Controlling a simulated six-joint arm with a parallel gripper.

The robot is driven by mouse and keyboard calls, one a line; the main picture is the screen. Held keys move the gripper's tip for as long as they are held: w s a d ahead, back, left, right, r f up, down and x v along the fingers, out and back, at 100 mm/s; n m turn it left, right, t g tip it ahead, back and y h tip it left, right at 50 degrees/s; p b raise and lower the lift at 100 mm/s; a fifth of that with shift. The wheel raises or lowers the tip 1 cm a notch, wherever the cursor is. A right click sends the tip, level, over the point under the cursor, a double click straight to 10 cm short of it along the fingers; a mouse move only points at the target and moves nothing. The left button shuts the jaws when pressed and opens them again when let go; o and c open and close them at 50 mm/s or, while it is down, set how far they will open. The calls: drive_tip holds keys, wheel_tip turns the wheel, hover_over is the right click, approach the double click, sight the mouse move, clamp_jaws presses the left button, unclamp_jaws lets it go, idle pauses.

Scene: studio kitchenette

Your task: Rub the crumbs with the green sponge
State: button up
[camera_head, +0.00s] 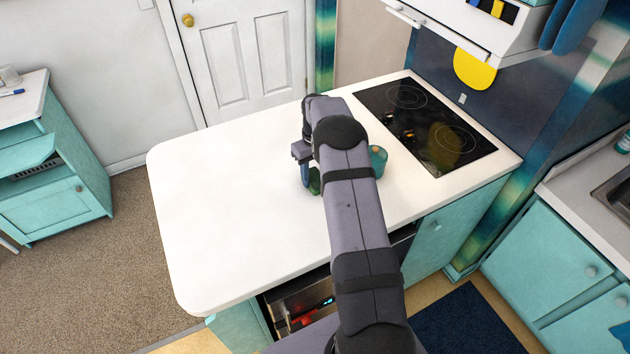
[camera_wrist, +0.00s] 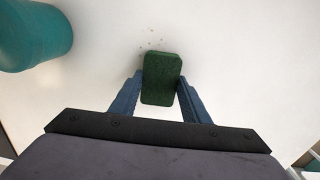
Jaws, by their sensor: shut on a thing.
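The green sponge (camera_wrist: 161,78) is between the fingers of my gripper (camera_wrist: 160,88) in the wrist view, and the gripper is shut on it. In the head view the sponge (camera_head: 314,182) shows as a small green patch beside my gripper (camera_head: 306,180), at the counter; my arm hides part of it. The crumbs (camera_wrist: 152,44) are tiny dark specks on the white counter just beyond the sponge's far edge in the wrist view. I cannot tell whether the sponge touches the counter, or whether crumbs lie under it. The crumbs cannot be made out in the head view.
A teal container (camera_head: 378,160) stands on the white counter (camera_head: 220,200) close to the right of my arm; it also shows at the upper left of the wrist view (camera_wrist: 35,35). A black cooktop (camera_head: 425,125) lies at the back right. The counter's left side is clear.

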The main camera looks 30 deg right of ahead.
drive_tip(key=shift+d, duration=0.5)
drive_tip(key=shift+s+r, duration=0.15)
drive_tip(key=shift+s, duration=0.2)
drive_tip(key=shift+s+p, duration=0.45)
drive_tip(key=shift+s, duration=0.75)
drive_tip(key=shift+s+p, duration=0.6)
drive_tip(key=shift+s, duration=1.7)
wheel_tip(320, 180, up, 8)
drive_tip(key=p, duration=0.4)
drive_tip(key=shift+p, duration=0.35)
